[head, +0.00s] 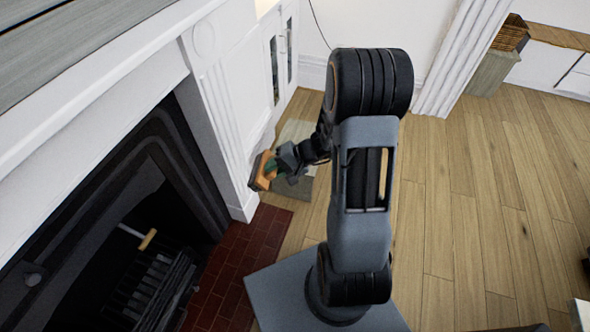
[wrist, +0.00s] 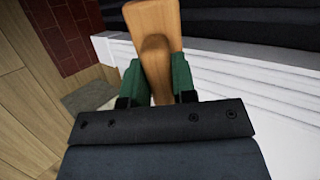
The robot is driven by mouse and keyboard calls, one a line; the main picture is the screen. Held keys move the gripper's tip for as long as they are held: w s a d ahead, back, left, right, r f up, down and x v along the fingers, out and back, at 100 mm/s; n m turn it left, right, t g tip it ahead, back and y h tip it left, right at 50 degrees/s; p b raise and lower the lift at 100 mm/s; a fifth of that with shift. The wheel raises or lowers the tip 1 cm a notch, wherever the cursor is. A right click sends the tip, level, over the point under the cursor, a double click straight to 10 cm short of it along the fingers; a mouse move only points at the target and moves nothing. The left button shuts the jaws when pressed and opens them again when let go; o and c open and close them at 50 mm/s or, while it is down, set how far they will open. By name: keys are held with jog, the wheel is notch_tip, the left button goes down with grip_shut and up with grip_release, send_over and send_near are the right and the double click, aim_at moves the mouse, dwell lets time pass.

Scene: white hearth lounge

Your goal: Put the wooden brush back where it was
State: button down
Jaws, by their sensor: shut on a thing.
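The wooden brush (head: 263,171) is held in the air beside the white fireplace column in the head view. Its orange-brown wood stands out against the column and floor. The bristles cannot be made out clearly.
The black fireplace (head: 130,215) and its grate (head: 158,290) are at the left, with a red brick hearth (head: 235,260) in front. A white cabinet (head: 255,75) stands behind the column. A greyish mat (head: 297,183) lies on the floor. Wooden floor (head: 480,200) at right is clear.

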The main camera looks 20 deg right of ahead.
jog(key=s+d+f+m+h+b, duration=0.1)
jog(key=s+d+f+h+b, duration=0.15)
jog(key=s+f+b, duration=0.7)
jog(key=s+d+f+m+g+h+p, duration=0.2)
jog(key=d+f+m+h, duration=0.4)
jog(key=d+f+m, duration=0.3)
jog(key=shift+d+f+m+g, duration=0.15)
jog(key=shift+d+m+g, duration=0.15)
jog(key=shift+m+g, duration=0.4)
jog(key=shift+g, duration=0.3)
